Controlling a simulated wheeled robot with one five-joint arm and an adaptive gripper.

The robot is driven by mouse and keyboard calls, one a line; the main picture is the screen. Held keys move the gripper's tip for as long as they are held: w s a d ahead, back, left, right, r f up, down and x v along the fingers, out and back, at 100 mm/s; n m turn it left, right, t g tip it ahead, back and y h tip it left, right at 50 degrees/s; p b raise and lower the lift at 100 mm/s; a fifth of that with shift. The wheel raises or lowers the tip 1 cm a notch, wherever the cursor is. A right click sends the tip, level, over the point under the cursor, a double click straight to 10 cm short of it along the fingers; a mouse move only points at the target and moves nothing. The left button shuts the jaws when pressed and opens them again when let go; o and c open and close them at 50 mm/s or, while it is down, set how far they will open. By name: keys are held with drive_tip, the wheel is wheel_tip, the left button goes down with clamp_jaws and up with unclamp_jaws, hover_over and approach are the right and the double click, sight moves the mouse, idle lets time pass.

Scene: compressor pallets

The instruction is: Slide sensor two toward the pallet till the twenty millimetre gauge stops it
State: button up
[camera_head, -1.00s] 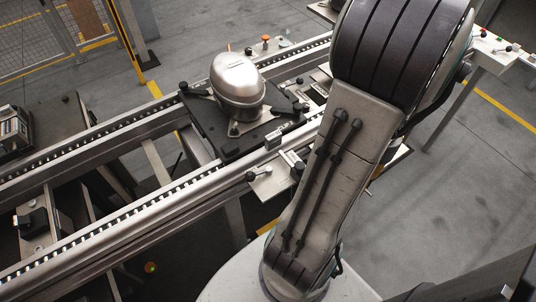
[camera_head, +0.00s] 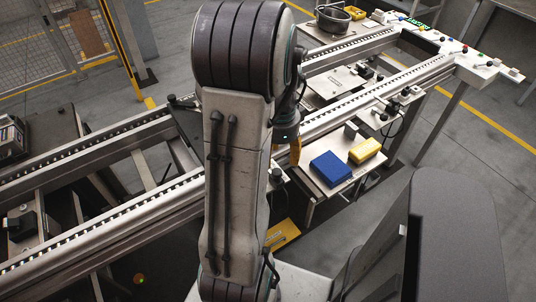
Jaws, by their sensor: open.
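My arm stands across the middle of the head view and hides most of the compressor pallet; only a dark corner of the pallet (camera_head: 182,103) shows left of the arm. The compressor is hidden. My gripper is not visible; a dark wrist part with an orange band shows just right of the arm. Small sensor-like fittings (camera_head: 384,113) sit along the near rail on the right; I cannot tell whether one is sensor two. A small grey upright block (camera_head: 351,131) stands on a side shelf; I cannot tell whether it is the twenty millimetre gauge.
The side shelf (camera_head: 312,184) carries a blue box (camera_head: 331,169) and a yellow box (camera_head: 365,151). The conveyor rails (camera_head: 350,108) run from lower left to upper right.

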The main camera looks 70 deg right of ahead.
sight(278, 171)
drive_tip(key=m, duration=0.3)
drive_tip(key=shift+d, duration=0.2)
drive_tip(key=m, duration=0.3)
drive_tip(key=shift+f, duration=3.65)
drive_tip(key=shift+o, duration=0.3)
clamp_jaws()
drive_tip(key=shift+d, duration=0.1)
